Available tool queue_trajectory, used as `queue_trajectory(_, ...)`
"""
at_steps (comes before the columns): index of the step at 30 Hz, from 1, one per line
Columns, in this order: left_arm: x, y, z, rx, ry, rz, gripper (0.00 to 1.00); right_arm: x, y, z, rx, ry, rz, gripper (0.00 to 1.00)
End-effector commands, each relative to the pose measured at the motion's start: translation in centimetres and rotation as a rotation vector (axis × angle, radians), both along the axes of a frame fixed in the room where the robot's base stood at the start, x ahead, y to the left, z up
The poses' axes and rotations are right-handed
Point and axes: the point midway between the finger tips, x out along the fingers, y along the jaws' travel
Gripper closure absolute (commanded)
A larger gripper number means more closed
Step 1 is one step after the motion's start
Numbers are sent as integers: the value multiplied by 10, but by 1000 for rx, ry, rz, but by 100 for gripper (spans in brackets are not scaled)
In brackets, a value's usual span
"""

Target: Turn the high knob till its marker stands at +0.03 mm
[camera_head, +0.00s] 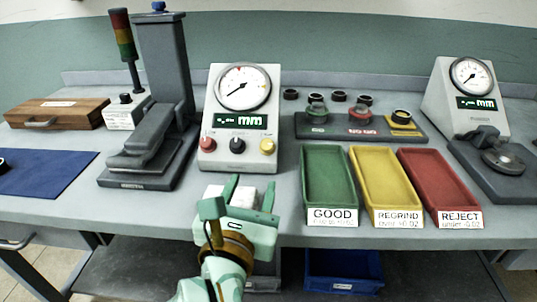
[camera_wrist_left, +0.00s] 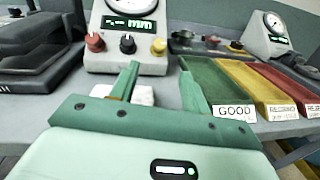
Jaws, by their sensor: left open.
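The grey gauge box (camera_head: 240,110) stands at the middle of the bench. It has a round dial (camera_head: 243,87) and a small digital display (camera_head: 240,121). Along its lower front are a red knob (camera_head: 207,144), a black knob (camera_head: 237,146) and a yellow knob (camera_head: 267,146). Their labels and any marker scale are too small to read, so I cannot tell which is the high knob. My left gripper (camera_head: 252,183) is open, apart from the knobs and in front of the box. In the left wrist view its fingers (camera_wrist_left: 160,72) point toward the knob row. My right gripper is not in view.
A white block (camera_head: 214,192) lies near the bench's front edge, partly behind my left gripper. Green (camera_head: 311,176), yellow (camera_head: 383,180) and red (camera_head: 440,181) trays are to the right. A dark stand (camera_head: 165,70) is left of the box. Bare bench lies between.

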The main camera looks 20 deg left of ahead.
Motion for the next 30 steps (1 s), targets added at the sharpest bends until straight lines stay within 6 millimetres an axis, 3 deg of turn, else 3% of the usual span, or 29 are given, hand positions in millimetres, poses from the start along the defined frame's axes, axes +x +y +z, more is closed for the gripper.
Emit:
queue_trajectory(1, 16, 2, -12, -3, 4, 2, 53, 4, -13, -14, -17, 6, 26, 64)
queue_trajectory(9, 82, 13, -6, 5, 1, 4, 53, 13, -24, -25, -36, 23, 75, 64)
queue_trajectory(15, 113, 18, -5, 4, 2, 3, 53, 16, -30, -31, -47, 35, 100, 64)
queue_trajectory(27, 123, 20, -1, 3, 0, 2, 53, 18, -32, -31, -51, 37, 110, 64)
queue_trajectory(28, 123, 20, -1, 3, 0, 2, 56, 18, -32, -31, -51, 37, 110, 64)
queue_trajectory(30, 123, 20, -1, 3, 0, 2, 75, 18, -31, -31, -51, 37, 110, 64)
